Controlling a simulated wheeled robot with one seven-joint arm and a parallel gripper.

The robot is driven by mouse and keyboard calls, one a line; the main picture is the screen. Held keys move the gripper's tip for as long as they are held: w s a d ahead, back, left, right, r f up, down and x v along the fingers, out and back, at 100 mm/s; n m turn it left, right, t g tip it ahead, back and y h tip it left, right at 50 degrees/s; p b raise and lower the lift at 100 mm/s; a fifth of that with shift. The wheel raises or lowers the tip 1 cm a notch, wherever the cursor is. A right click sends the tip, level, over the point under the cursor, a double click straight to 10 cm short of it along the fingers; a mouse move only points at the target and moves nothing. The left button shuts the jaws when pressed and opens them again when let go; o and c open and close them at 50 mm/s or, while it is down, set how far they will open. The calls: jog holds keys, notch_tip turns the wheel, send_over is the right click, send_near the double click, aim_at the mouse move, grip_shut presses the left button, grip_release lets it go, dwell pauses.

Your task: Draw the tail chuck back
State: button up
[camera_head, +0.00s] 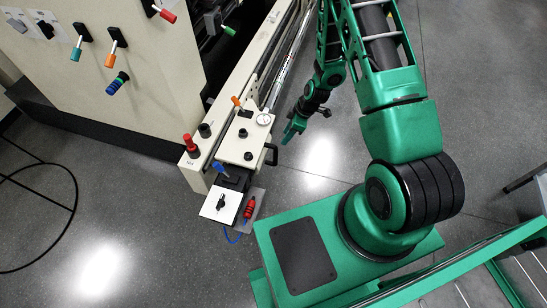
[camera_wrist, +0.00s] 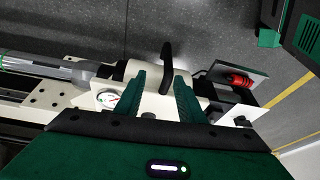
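A cream block (camera_head: 240,140) with a round dial gauge and black knobs sits at the near end of the long machine bed; I take it to be the tail chuck. It also shows in the wrist view (camera_wrist: 190,78), where a silver tube (camera_wrist: 40,64) meets its left side. A black bar handle (camera_head: 272,154) stands out from the block's side. In the wrist view the handle (camera_wrist: 167,62) rises between and beyond my fingertips. My gripper (camera_head: 292,131) is open and empty, with a gap between its green fingers (camera_wrist: 160,76). Contact with the handle cannot be told.
A switch box (camera_head: 220,205) and a red plug (camera_head: 250,208) with blue cable sit at the bed's near end. A red knob (camera_head: 190,144) stands on the bed's left. A cream cabinet (camera_head: 130,90) with coloured levers stands further left. Grey floor is clear beside the bed.

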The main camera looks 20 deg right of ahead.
notch_tip(320, 180, down, 6)
jog(key=s+a+n, duration=0.1)
jog(key=a, duration=0.2)
send_over(272, 163)
notch_tip(272, 163, down, 10)
jog(key=shift+r, duration=0.2)
jog(key=shift+d, duration=0.1)
